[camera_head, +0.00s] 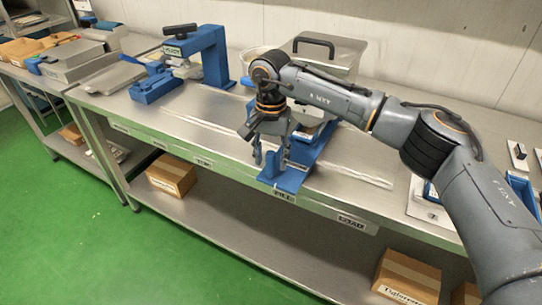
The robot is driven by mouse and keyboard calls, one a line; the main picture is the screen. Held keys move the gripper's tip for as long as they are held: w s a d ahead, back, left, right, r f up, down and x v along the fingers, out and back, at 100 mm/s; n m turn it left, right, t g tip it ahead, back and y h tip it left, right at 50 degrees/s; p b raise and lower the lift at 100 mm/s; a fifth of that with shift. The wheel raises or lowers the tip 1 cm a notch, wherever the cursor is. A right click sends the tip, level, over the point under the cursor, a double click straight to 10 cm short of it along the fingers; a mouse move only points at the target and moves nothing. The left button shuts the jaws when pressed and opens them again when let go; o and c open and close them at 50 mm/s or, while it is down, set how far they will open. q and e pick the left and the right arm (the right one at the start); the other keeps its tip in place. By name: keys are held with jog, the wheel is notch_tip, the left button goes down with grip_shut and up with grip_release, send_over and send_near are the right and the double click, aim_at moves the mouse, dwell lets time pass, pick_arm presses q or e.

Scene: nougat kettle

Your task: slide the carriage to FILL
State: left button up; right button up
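A blue carriage (289,181) sits on the long rails (215,128) that run along the steel bench. Its front end is at the bench edge, just above the label that reads FILL (284,196). My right gripper (271,158) points down at the carriage's front left part, its two fingers apart on either side of a small blue upright (270,167). I cannot tell whether the fingers touch the upright. The gripper and arm hide the middle of the carriage and what it carries. My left gripper is not in view.
A label that seems to read LOAD (351,222) is further right on the bench edge. Cardboard boxes (171,174) are on the lower shelf.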

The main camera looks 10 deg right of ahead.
notch_tip(320, 180, up, 12)
dwell(0.6)
